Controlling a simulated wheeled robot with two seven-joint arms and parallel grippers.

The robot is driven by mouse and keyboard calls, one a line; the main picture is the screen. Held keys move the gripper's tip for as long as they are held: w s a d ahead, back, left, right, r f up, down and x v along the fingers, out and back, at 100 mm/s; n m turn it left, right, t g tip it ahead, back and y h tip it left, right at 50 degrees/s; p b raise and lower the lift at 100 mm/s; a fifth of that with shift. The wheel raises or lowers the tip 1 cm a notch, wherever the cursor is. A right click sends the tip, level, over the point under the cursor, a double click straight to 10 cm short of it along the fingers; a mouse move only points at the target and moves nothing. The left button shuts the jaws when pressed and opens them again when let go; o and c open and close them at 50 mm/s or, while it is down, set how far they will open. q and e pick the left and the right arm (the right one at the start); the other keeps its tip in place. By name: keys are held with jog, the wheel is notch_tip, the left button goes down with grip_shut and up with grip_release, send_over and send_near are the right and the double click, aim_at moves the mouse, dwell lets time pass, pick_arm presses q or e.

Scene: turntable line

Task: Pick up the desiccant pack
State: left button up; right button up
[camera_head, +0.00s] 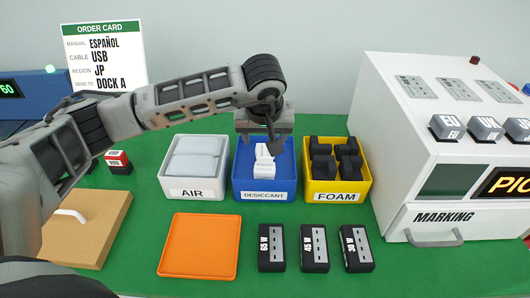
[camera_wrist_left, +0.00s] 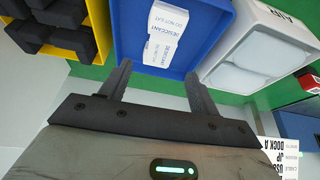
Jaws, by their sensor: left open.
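White desiccant packs (camera_head: 264,163) lie in the blue bin (camera_head: 264,193) labelled DESICCANT, at the middle of the table. In the left wrist view the printed white packs (camera_wrist_left: 166,30) lie inside the blue bin (camera_wrist_left: 135,58). My left gripper (camera_head: 268,142) is over the back part of this bin, pointing down. In the left wrist view its two fingers (camera_wrist_left: 160,85) are spread apart with nothing between them, and the packs are beyond the fingertips. My right gripper is not in view.
The white AIR bin (camera_head: 195,194) stands left of the blue bin, and the yellow FOAM bin (camera_head: 337,197) with black blocks stands right. In front are an orange tray (camera_head: 200,246) and three black labelled blocks (camera_head: 314,248). A white marking machine (camera_head: 405,190) fills the right.

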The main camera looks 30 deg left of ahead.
aim_at(265, 151)
pick_arm(q)
jog(key=shift+p+x, duration=0.45)
jog(key=shift+x, duration=2.15)
jog(key=shift+s+d+f, duration=0.1)
jog(key=shift+s+d, duration=0.05)
jog(key=shift+s, duration=0.05)
jog(key=c, duration=1.1)
